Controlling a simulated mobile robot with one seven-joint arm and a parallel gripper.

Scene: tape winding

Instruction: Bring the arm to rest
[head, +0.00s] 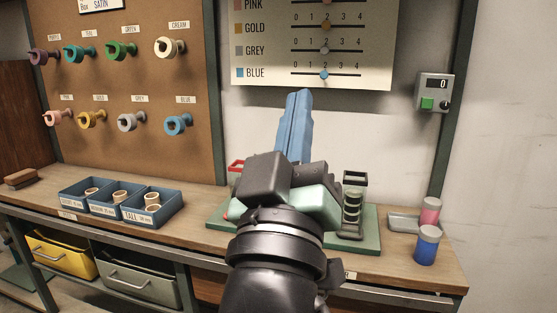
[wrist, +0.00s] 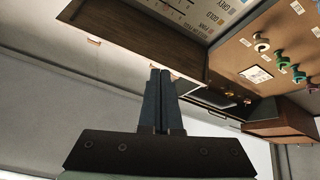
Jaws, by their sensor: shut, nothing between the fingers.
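My gripper (head: 299,95) shows in the middle of the head view, raised above the workbench (head: 190,218) with its long blue fingers pointing up. The fingers are side by side and shut, with nothing held. In the wrist view my gripper (wrist: 160,72) is also shut and empty, with the fingers looking dark. My wrist and arm hide part of the green base (head: 368,238) on the bench behind them.
A blue tray (head: 135,222) of pale rolls is at the left. A dark rack (head: 353,205) stands right of my wrist. Pink (head: 430,211) and blue (head: 427,246) jars stand at the right end. Colored tape rolls hang on the pegboard (head: 135,85). The air around my fingers looks clear.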

